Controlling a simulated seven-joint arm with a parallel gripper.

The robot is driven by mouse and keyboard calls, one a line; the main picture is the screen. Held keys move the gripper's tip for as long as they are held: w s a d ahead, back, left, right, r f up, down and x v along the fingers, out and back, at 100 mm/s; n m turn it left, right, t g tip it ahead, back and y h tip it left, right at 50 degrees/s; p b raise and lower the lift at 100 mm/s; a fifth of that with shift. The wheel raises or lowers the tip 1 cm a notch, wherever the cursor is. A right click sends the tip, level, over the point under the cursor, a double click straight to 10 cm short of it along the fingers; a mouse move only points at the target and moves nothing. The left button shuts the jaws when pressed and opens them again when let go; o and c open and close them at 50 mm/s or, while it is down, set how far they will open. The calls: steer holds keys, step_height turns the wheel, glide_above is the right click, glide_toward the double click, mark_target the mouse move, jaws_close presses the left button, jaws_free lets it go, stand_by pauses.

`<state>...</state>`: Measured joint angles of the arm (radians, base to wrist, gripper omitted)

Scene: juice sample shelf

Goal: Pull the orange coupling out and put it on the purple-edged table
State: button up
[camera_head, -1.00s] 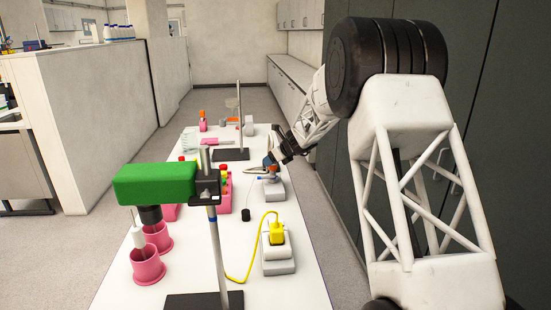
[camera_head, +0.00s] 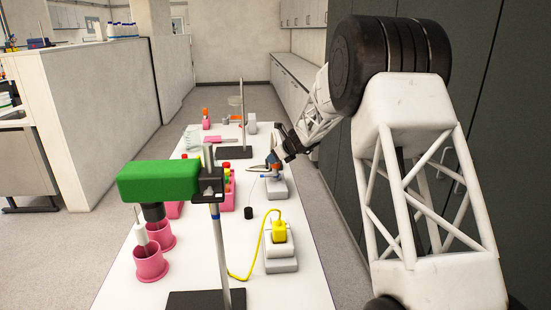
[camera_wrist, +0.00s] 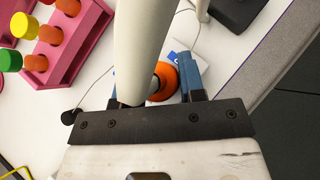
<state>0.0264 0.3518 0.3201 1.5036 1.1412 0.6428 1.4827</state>
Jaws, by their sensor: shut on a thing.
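The orange coupling (camera_wrist: 164,80) shows as an orange ring between my gripper's blue fingers in the wrist view. My gripper (camera_wrist: 155,86) is shut on it. A large pale tapered piece crosses in front and hides the left finger and part of the coupling. In the head view, my gripper (camera_head: 274,165) is low over a small grey block (camera_head: 277,188) on the white table with a purple edge (camera_head: 300,288). The coupling is at or just above this block; I cannot tell whether they are apart.
A yellow plug (camera_head: 279,232) with a yellow cable stands on a nearer grey block. A pink rack (camera_wrist: 62,45) of capped tubes is to the left. A dark plug (camera_head: 248,212) lies on the table. A green device on a stand (camera_head: 158,181) and a farther stand (camera_head: 233,153) rise nearby.

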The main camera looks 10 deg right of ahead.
steer(key=shift+r, duration=1.1)
stand_by(0.8)
steer(key=shift+r, duration=1)
steer(key=shift+s+a+f, duration=0.25)
steer(key=shift+s+a, duration=0.15)
steer(key=shift+s, duration=0.3)
steer(key=shift+s+a+f, duration=1.2)
steer(key=shift+s+f, duration=0.15)
steer(key=shift+s, duration=2.05)
steer(key=shift+s+a+f, duration=1.25)
steer(key=shift+s+f, duration=0.05)
steer(key=shift+s, duration=2.1)
steer(key=shift+s+a+f, duration=1.2)
steer(key=shift+s+f, duration=0.15)
steer(key=shift+s, duration=2.05)
steer(key=shift+w, duration=0.15)
steer(key=shift+w+a+f, duration=0.25)
steer(key=shift+w+a, duration=0.25)
steer(key=shift+w, duration=2.1)
steer(key=shift+w+a+f, duration=0.25)
steer(key=shift+w+a, duration=0.25)
steer(key=shift+w, duration=2.05)
steer(key=shift+w+a+f, duration=0.25)
steer(key=shift+w+a, duration=0.25)
steer(key=shift+w, duration=2.1)
